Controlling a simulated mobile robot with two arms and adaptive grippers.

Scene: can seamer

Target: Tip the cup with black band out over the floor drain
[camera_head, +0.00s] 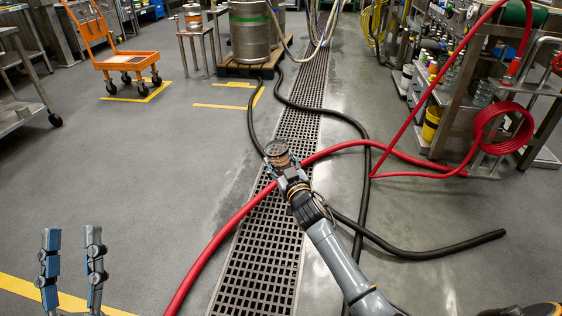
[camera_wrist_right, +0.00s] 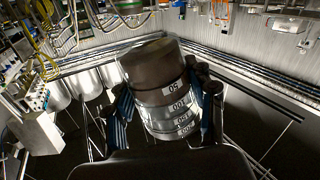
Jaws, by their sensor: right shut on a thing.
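The cup (camera_head: 278,153) is in my right gripper (camera_head: 288,172), over the floor drain (camera_head: 262,250) in the head view. In the right wrist view the cup (camera_wrist_right: 158,92) is see-through, with a dark upper part and white number marks on its side. It leans a little to the left in that view. The blue fingers of my right gripper (camera_wrist_right: 164,112) are shut on its sides. Whether anything is left inside is hard to tell. My left gripper (camera_head: 72,268) is open and empty at the lower left of the head view, above the floor.
A red hose (camera_head: 230,226) crosses the drain under my right arm, and a black hose (camera_head: 440,252) lies to the right. A shelf rack (camera_head: 465,95) stands at the right. An orange cart (camera_head: 124,62) and a keg on a pallet (camera_head: 249,38) stand at the back. Floor at left is clear.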

